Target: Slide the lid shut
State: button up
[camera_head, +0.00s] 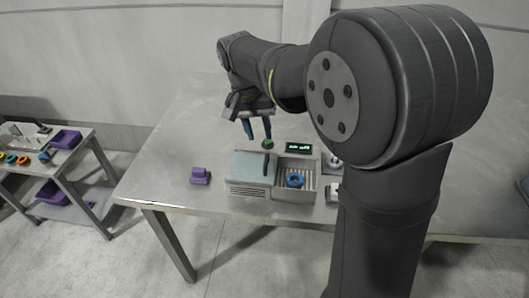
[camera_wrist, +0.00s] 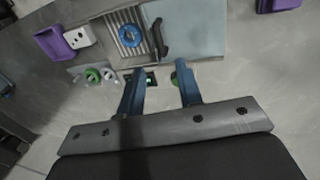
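The washer (camera_head: 248,193) is a grey box on the table. Its pale blue-grey sliding lid (camera_head: 249,167) covers the left part, with a dark upright handle (camera_head: 265,166) near the lid's right edge. The right part is open and shows a ribbed bay with a blue ring (camera_head: 295,179) inside. In the wrist view the lid (camera_wrist: 195,28), handle (camera_wrist: 158,38) and blue ring (camera_wrist: 129,35) also show. My gripper (camera_head: 259,137) is open and empty, behind the washer and apart from the handle. Its two blue fingers (camera_wrist: 159,67) are spread.
A green knob (camera_head: 268,143) and a lit display (camera_head: 299,148) sit behind the washer, close to my fingers. A white block (camera_head: 333,189) is at the right. A side cart (camera_head: 62,169) holds small parts.

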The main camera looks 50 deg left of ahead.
aim_at(266, 158)
jog(key=f, duration=0.5)
jog(key=w+d+f, duration=0.1)
jog(key=f, duration=0.2)
jog(key=shift+c, duration=0.2)
grip_shut()
